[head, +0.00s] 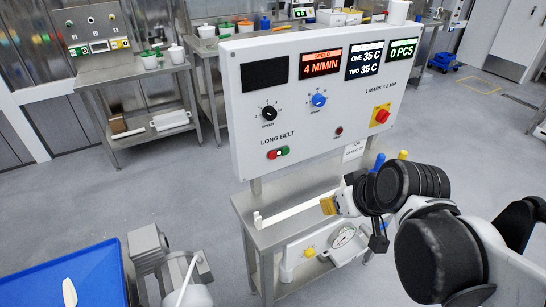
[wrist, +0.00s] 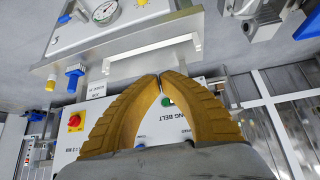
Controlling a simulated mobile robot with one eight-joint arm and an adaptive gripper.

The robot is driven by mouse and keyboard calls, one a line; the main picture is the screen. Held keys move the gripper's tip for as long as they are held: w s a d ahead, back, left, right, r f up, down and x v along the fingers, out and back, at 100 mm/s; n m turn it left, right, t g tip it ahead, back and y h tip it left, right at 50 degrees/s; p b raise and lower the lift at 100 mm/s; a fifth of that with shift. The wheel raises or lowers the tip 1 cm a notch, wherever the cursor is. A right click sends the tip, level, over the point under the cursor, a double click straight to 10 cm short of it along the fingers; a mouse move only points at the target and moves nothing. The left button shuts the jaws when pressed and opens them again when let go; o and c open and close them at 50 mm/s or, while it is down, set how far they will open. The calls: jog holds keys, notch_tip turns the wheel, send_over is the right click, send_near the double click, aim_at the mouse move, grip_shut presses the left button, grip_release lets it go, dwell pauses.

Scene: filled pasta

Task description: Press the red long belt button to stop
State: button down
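The white control panel (head: 310,110) stands upright in the head view. At its lower left, under the label "LONG BELT", is a small red button (head: 272,155) beside a green one (head: 284,151). My gripper (head: 328,205) is below and to the right of the buttons, in front of the panel's stand. In the wrist view its tan ribbed fingers (wrist: 160,76) meet at the tips, with nothing seen between them. The green button (wrist: 168,101) shows between the fingers there; the red long belt button appears hidden behind a finger. The speed display (head: 321,62) reads 4 M/MIN.
A separate red knob on yellow (head: 381,115) sits at the panel's lower right. Black (head: 269,113) and blue (head: 318,100) dials are above the buttons. A metal shelf (head: 280,235) with a white bracket lies below. A blue tray (head: 75,275) is at lower left.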

aim_at(272, 156)
jog(key=w+a+f+n+y, duration=0.2)
jog(key=w+a+f+n, duration=0.1)
jog(key=w, duration=0.4)
jog(key=w+a+f+n+t+y, duration=0.1)
jog(key=w+a+f+n+y, duration=0.1)
jog(key=w+a+f+n, duration=0.2)
jog(key=w+f+n, duration=0.1)
jog(key=w, duration=0.2)
jog(key=shift+y, duration=0.4)
jog(key=shift+w+a, duration=0.1)
jog(key=shift+w, duration=0.05)
jog(key=shift+w+a, duration=0.6)
jog(key=shift+w, duration=0.7)
jog(key=shift+w+a, duration=0.65)
jog(key=shift+w, duration=0.65)
jog(key=shift+w+a, duration=0.6)
jog(key=shift+w, duration=0.7)
jog(key=shift+w+a, duration=0.2)
jog(key=shift+w, duration=0.2)
